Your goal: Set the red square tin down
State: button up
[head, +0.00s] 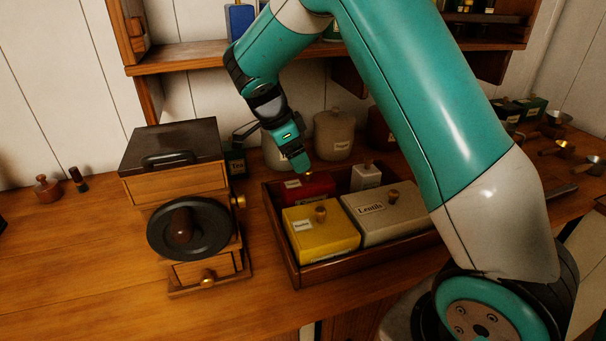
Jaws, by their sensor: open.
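The red square tin (309,187) stands in the back left part of a wooden tray (292,268) on the counter. A small pale label shows on its front; the gripper and the yellow tin hide parts of it. My gripper (304,171) points down right at the top of the red tin, near its knob, with its jaws open. I cannot tell whether the fingers touch the knob.
The tray also holds a yellow tin (322,240), a grey Lentils tin (388,224) and a white tin (366,177). A wooden grinder box (180,185) stands close on the left. Jars (334,135) stand behind, under a shelf (185,59). The front left counter is clear.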

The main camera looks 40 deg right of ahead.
jog(key=shift+v, duration=1.5)
